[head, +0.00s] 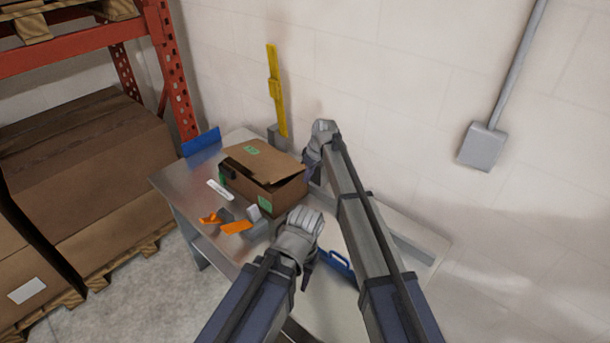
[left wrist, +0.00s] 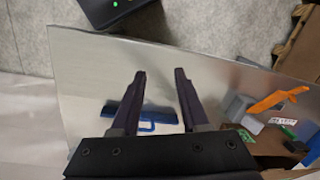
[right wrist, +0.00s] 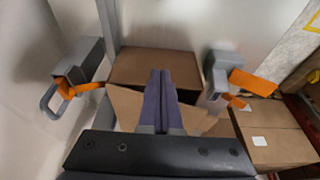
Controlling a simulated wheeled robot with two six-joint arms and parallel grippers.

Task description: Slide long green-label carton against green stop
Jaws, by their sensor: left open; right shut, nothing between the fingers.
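A brown carton (head: 285,193) with green labels stands on the metal table, its top flaps partly raised. A small dark green piece (head: 223,173) shows at its left end; I cannot tell if they touch. My right gripper (head: 313,172) is at the carton's right end, fingers shut and empty. In the right wrist view the shut fingers (right wrist: 160,78) point at the carton (right wrist: 155,66) and its flap; contact is unclear. My left gripper (head: 308,272) is open and empty over the near part of the table, and its spread fingers show in the left wrist view (left wrist: 160,76).
Grey tools with orange parts (head: 237,227) lie in front of the carton. A blue bar with a handle (head: 338,262) lies below my left gripper. A blue plate (head: 202,142) and a yellow upright (head: 277,90) stand at the back. A wall is behind.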

